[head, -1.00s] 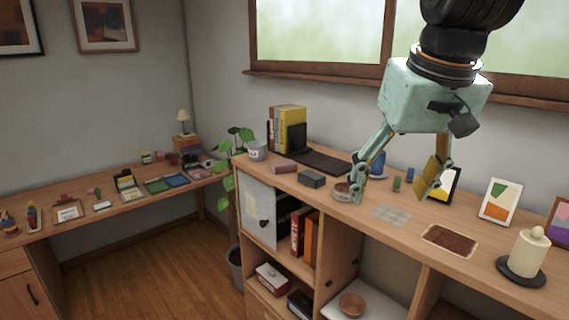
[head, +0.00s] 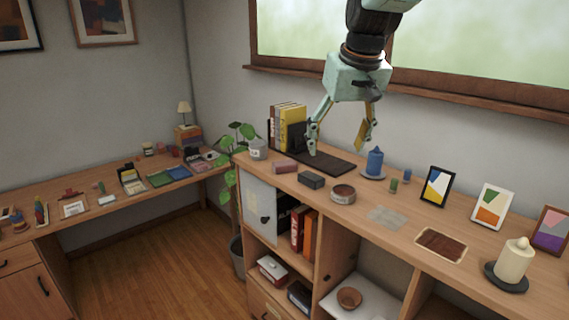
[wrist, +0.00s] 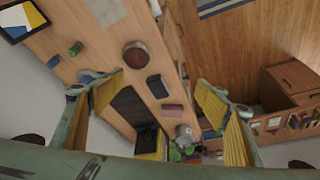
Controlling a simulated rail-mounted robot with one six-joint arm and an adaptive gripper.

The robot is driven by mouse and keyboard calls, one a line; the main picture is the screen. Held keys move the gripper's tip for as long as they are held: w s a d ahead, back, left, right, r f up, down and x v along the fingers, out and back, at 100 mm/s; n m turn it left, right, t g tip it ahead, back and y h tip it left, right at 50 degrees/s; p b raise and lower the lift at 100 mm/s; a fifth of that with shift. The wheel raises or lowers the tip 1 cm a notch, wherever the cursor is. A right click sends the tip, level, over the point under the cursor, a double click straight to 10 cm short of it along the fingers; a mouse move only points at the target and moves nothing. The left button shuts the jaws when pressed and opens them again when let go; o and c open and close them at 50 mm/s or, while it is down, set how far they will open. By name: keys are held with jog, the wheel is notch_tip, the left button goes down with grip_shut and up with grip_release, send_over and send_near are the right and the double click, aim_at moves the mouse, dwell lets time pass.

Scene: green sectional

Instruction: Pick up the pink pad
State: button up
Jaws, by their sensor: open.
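A small pink block (head: 285,167), which looks like the pink pad, lies on the wooden counter left of a dark grey block. It also shows in the wrist view (wrist: 172,108), between the open fingers and nearer the right one. My gripper (head: 338,148) is open and empty, above the counter near the dark mat, to the right of the pink block and higher. In the wrist view my gripper (wrist: 160,85) has its fingers wide apart. Another pinkish item (head: 213,157) sits on the far left desk, too small to make out.
Near the pink block are a dark grey block (head: 311,180), a dark mat (head: 325,163), a white pot (head: 258,150), books (head: 291,125) and a round tin (head: 342,194). A blue candle (head: 375,163) and picture frames stand further right.

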jog(key=w+a+f+p, duration=0.2)
jog(key=w+a+p, duration=0.2)
jog(key=w, duration=0.7)
jog(key=w+a+f+n+p, duration=0.1)
jog(key=w+a+f+p, duration=0.2)
jog(key=w+a, duration=0.6)
jog(key=shift+w+a+n+y+p, duration=0.3)
jog(key=shift+w+p, duration=0.35)
jog(key=shift+w, duration=0.2)
send_over(285, 163)
jog(key=s+d, duration=0.1)
jog(key=s, duration=0.1)
jog(key=shift+f+p, duration=0.3)
jog(key=shift+f, duration=3.7)
jog(key=shift+p+x, duration=0.45)
jog(key=shift+x, duration=2.1)
jog(key=shift+a, duration=0.1)
jog(key=shift+c, duration=0.5)
